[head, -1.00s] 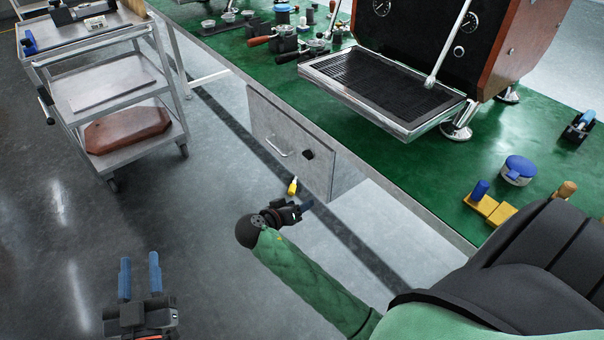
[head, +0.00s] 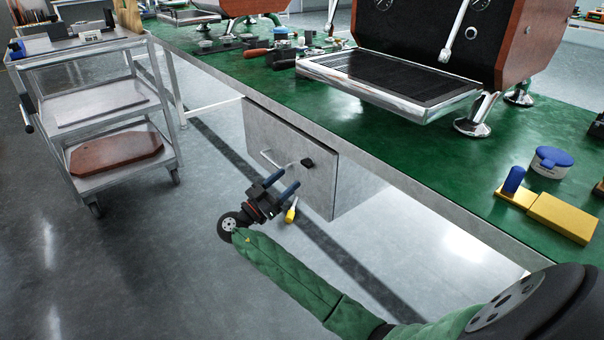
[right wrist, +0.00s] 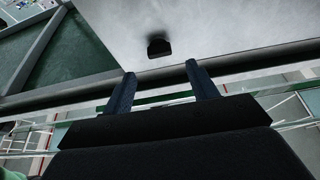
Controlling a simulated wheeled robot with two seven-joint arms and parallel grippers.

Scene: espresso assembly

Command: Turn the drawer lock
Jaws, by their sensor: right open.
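The grey drawer (head: 262,137) hangs under the green-topped bench, with a bar handle (head: 274,160) on its front. The black drawer lock knob (head: 307,164) sits right of the handle; in the right wrist view the lock (right wrist: 159,47) is above and between my fingertips, apart from them. My right gripper (head: 283,188) is open and empty, its blue fingers pointing at the drawer front just below the lock. It also shows in the right wrist view (right wrist: 160,72). A yellow-handled thing (head: 291,211) shows below the drawer, behind my right gripper. My left gripper is out of the head view.
The bench edge (head: 380,185) runs above and right of my right arm. An espresso machine (head: 400,80) stands on the bench. A metal cart (head: 110,110) stands at the left. The floor left of the drawer is clear.

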